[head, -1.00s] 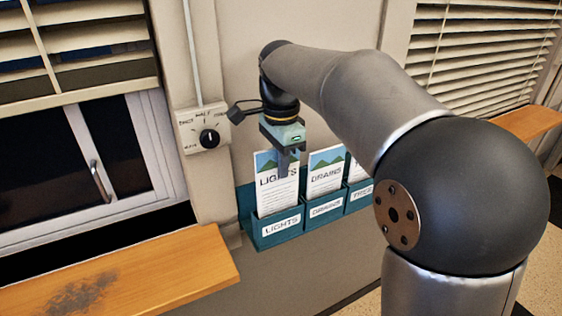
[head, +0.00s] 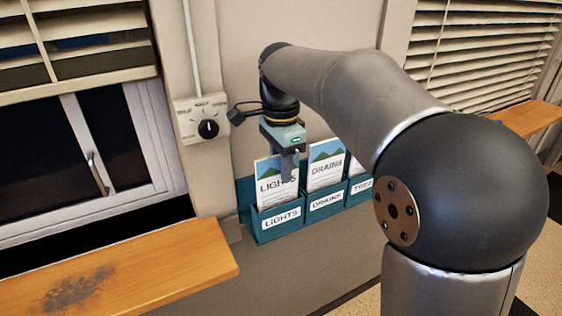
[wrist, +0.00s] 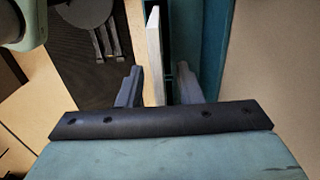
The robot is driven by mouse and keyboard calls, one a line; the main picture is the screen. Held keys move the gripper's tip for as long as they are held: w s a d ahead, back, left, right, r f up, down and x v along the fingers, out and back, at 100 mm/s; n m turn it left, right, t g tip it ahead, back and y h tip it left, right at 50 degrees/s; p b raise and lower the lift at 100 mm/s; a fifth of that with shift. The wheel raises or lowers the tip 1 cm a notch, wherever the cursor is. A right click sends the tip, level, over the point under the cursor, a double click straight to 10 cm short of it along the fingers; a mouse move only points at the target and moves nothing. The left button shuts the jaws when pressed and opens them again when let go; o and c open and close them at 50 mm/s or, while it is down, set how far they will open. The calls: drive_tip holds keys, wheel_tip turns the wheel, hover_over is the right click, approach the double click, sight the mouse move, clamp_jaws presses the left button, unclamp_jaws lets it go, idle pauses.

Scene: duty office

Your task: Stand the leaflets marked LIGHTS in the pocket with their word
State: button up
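The LIGHTS leaflets (head: 271,184), white with a green hill picture, stand in the left pocket of the teal rack (head: 276,235), whose label reads LIGHTS. Their lower part is hidden behind the pocket's front. My gripper (head: 288,176) points down at their upper right edge, with a finger in front of them. In the wrist view the stack shows edge-on as a thin white strip (wrist: 154,60) between the fingers of my gripper (wrist: 160,85). The fingers stand apart, with a clear gap to the right of the stack, so my gripper looks open.
DRAINS leaflets (head: 326,165) stand in the adjoining pocket, with a third pocket (head: 361,187) to its right, partly behind my arm. A dial box (head: 203,120) is on the wall at left. A wooden sill (head: 130,272) juts out at lower left.

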drive_tip(key=shift+r, duration=0.15)
wheel_tip(320, 180, up, 17)
drive_tip(key=p, duration=0.2)
drive_tip(key=s+d+f+n, duration=0.4)
drive_tip(key=s+f, duration=0.3)
drive_tip(key=f, duration=0.3)
drive_tip(key=s+d+f+n, duration=0.4)
drive_tip(key=s+f, duration=0.4)
drive_tip(key=f, duration=0.2)
drive_tip(key=s+d+f+n, duration=0.5)
drive_tip(key=s+f, duration=0.3)
drive_tip(key=f, duration=0.2)
drive_tip(key=shift+s+t, duration=0.2)
drive_tip(key=shift+t, duration=0.1)
drive_tip(key=shift+a, duration=0.1)
